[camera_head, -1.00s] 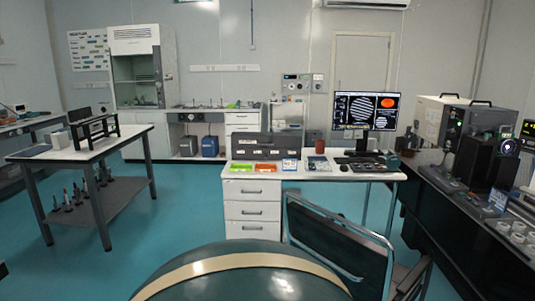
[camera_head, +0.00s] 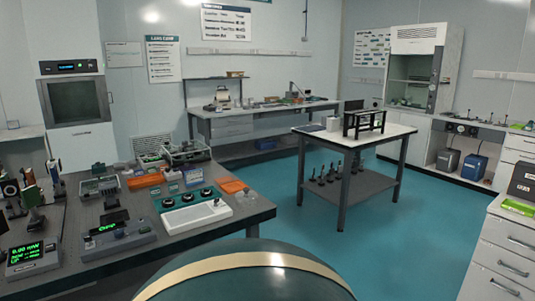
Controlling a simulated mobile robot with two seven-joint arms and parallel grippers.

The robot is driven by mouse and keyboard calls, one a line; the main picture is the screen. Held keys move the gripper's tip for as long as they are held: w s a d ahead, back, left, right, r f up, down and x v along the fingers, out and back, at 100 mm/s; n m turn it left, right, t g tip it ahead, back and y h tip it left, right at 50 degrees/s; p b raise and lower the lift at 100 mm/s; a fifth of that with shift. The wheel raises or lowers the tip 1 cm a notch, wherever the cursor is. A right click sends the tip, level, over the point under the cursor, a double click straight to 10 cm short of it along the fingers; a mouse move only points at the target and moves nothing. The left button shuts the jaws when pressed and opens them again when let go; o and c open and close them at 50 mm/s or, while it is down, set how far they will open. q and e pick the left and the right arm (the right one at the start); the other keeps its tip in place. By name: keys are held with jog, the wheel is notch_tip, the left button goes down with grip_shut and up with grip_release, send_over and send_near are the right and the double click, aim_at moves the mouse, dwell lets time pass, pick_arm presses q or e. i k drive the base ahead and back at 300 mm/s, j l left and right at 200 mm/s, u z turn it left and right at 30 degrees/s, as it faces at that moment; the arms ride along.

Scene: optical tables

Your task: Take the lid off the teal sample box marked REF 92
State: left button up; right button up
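No box marked REF 92 can be made out; any lettering is too small to read. Several small teal or grey-green boxes, such as one small box (camera_head: 194,174), stand among instruments on the dark optical table (camera_head: 105,245) at the left. I cannot tell whether any of them is the sample box or has a lid. Neither of my grippers shows in the head view.
A control box with knobs (camera_head: 190,197), a white keyboard-like unit (camera_head: 196,217) and orange trays (camera_head: 232,186) crowd the optical table. A white-topped table (camera_head: 392,133) stands at centre right. A drawer cabinet (camera_head: 505,250) is at the right edge. Teal floor (camera_head: 300,215) lies clear between.

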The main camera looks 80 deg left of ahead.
aim_at(98, 165)
jog(key=u, duration=3.8)
jog(key=i+l+z, duration=0.55)
jog(key=z, duration=0.15)
jog(key=i+l+z, duration=0.35)
jog(key=i+z, duration=0.4)
jog(key=i+l+z, duration=0.2)
jog(key=i+z, duration=0.15)
jog(key=i+l+z, duration=0.1)
jog(key=i+z, duration=0.65)
jog(key=i+u, duration=0.35)
jog(key=i+l+u, duration=0.1)
jog(key=i+u, duration=0.2)
jog(key=i, duration=0.25)
jog(key=i+l+u, duration=0.2)
jog(key=i+u, duration=0.15)
jog(key=i+j+u, duration=0.15)
jog(key=i+u, duration=0.3)
jog(key=i+j+u, duration=0.1)
jog(key=i+u, duration=0.35)
jog(key=i+l+u, duration=0.1)
jog(key=i+u, duration=0.15)
jog(key=u, duration=0.2)
